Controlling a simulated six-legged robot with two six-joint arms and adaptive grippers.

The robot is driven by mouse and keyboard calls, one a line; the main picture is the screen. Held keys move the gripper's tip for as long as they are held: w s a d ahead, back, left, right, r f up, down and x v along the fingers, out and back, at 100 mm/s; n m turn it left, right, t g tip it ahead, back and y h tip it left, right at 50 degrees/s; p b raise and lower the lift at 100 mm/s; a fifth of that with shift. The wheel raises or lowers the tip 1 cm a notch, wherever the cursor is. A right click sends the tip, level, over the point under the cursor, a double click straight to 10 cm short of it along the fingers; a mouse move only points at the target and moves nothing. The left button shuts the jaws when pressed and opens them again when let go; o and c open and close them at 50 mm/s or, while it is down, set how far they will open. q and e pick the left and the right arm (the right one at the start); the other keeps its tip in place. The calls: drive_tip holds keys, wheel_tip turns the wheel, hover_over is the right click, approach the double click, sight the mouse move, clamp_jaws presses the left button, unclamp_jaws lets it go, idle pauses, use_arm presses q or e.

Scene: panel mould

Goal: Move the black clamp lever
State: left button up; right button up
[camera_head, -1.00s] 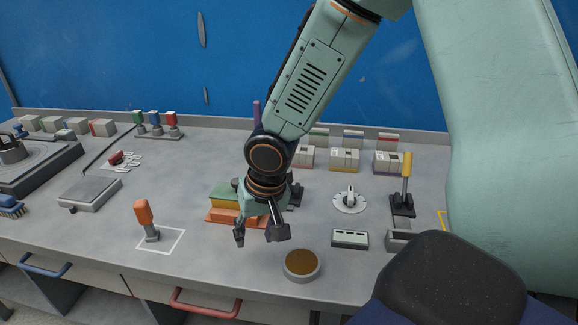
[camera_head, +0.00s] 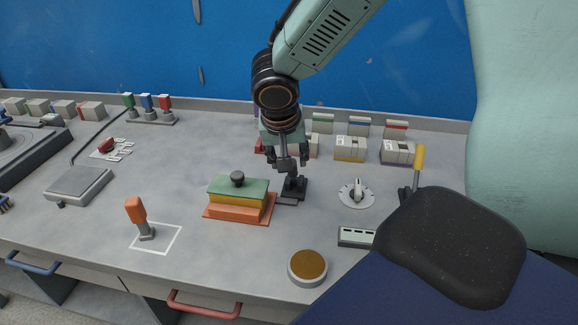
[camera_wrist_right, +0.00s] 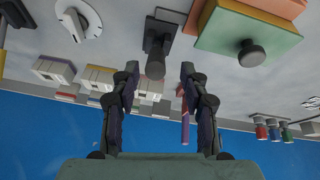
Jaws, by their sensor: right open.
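The black clamp lever (camera_head: 293,188) stands on its dark base just right of the stacked orange, yellow and green mould block (camera_head: 240,198). My right gripper (camera_head: 289,160) is over the lever, pointing down at it, with its fingers apart. In the right wrist view, the round lever end (camera_wrist_right: 155,69) shows between the two open fingertips of the gripper (camera_wrist_right: 159,70), with a gap on both sides. Whether a finger touches it cannot be told. The upper part of the lever is partly hidden by the fingers in the head view. My left gripper is not in view.
A white dial (camera_head: 357,194), a yellow-handled lever (camera_head: 418,160) and a small display box (camera_head: 356,237) lie to the right. Several pale boxes (camera_head: 350,148) stand behind. A brown-topped round can (camera_head: 307,268) is in front.

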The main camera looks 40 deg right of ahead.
sight(292, 177)
drive_tip(key=x, duration=0.4)
drive_tip(key=shift+s+d, duration=0.25)
drive_tip(key=shift+d, duration=0.2)
drive_tip(key=shift+w+f, duration=0.1)
drive_tip(key=shift+f, duration=0.15)
drive_tip(key=shift+w+a, duration=0.15)
drive_tip(key=shift+a, duration=0.2)
drive_tip(key=shift+d, duration=0.4)
drive_tip(key=c, duration=0.3)
drive_tip(key=shift+a, duration=0.25)
drive_tip(key=c, duration=0.5)
drive_tip(key=shift+d, duration=0.15)
clamp_jaws()
